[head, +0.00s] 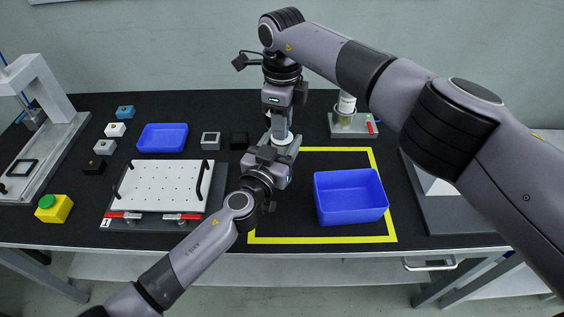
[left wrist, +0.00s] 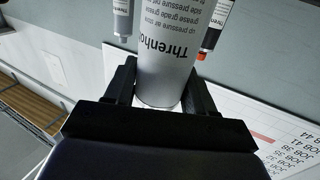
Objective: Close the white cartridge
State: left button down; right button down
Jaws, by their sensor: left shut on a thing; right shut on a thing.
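The white cartridge (left wrist: 170,55), a cylinder with dark print, stands between the two black fingers of my left gripper (left wrist: 165,90) in the left wrist view. In the head view only a small white part of the cartridge (head: 282,138) shows between my two grippers. My left gripper (head: 281,145) reaches in from below and is shut on it. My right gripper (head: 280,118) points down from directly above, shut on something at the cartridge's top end. What it grips is hidden, so I cannot tell whether a cap is on.
A blue bin (head: 350,215) stands in the yellow-outlined area, right of my left gripper. A holder (head: 367,127) with a white-labelled cylinder (head: 346,103) stands behind. A white perforated plate (head: 160,186), a blue tray (head: 162,149) and several small blocks lie left.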

jog(key=m, duration=0.4)
jog(key=shift+m, duration=0.4)
jog(key=m, duration=0.7)
jog(key=shift+m, duration=0.4)
jog(key=m, duration=0.4)
jog(key=c, duration=0.8)
grip_release()
jog(key=shift+r, duration=0.1)
notch_tip(320, 180, up, 12)
jog(key=shift+f, duration=0.1)
